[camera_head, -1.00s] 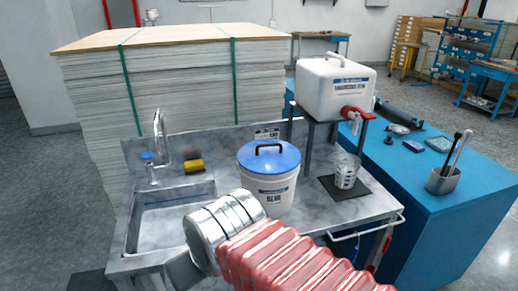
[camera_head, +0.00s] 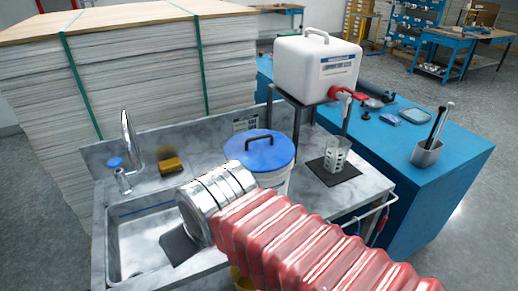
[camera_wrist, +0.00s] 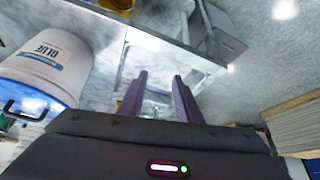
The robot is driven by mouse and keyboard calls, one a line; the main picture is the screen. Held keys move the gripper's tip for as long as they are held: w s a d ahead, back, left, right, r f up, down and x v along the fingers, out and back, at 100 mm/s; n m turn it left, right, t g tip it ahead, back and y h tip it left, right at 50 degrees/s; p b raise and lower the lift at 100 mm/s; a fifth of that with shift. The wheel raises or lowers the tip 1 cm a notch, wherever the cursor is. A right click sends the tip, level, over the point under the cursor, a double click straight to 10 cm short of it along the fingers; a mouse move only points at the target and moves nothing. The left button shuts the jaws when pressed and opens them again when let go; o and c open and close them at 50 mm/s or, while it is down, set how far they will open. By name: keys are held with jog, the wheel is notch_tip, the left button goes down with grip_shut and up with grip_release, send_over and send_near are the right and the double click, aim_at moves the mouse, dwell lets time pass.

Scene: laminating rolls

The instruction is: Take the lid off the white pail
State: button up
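The white pail (camera_head: 276,180) stands on the grey bench top, right of the sink. Its blue lid (camera_head: 262,150) is on it, with a black handle (camera_head: 258,138) across the top. My arm hides the pail's lower left part. In the wrist view the pail (camera_wrist: 48,58) is at the left, with part of the blue lid (camera_wrist: 32,104) and its handle low at the left edge. My gripper (camera_wrist: 160,76) is open and empty, with two purple fingers apart. It is beside the pail, not touching it, and points over the sink area. The head view does not clearly show the fingers.
A white canister (camera_head: 318,70) with a red tap (camera_head: 348,95) stands to the right, above a beaker (camera_head: 336,155). Stacked sheets (camera_head: 130,75) rise behind.

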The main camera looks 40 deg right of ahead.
jog(key=shift+o, duration=0.2)
jog(key=o, duration=0.3)
jog(key=shift+w+d+r, duration=0.2)
jog(key=shift+w+r, duration=0.1)
jog(key=o, duration=1)
jog(key=w+d+r+m, duration=0.1)
jog(key=w+d+r, duration=0.1)
jog(key=d+r, duration=0.1)
jog(key=w+d+r, duration=0.3)
jog(key=d+r, duration=0.1)
jog(key=d, duration=0.1)
jog(key=w+d+r+m+h, duration=0.1)
jog(key=w+d+r, duration=0.2)
jog(key=d, duration=0.2)
jog(key=shift+w+r+m+g, duration=0.15)
jog(key=shift+m+g, duration=0.15)
jog(key=shift+g, duration=0.1)
jog(key=shift+o, duration=1.2)
jog(key=w+d+r+m, duration=0.1)
jog(key=d+r, duration=0.2)
jog(key=d, duration=0.4)
jog(key=w+d+r, duration=0.1)
jog(key=d+r, duration=0.1)
jog(key=d, duration=0.6)
jog(key=shift+w+d+r+m+g+h, duration=0.25)
jog(key=shift+w+r+m+g+h, duration=0.05)
jog(key=shift+r+m+h, duration=0.1)
jog(key=shift+d+r, duration=0.15)
jog(key=shift+d, duration=0.3)
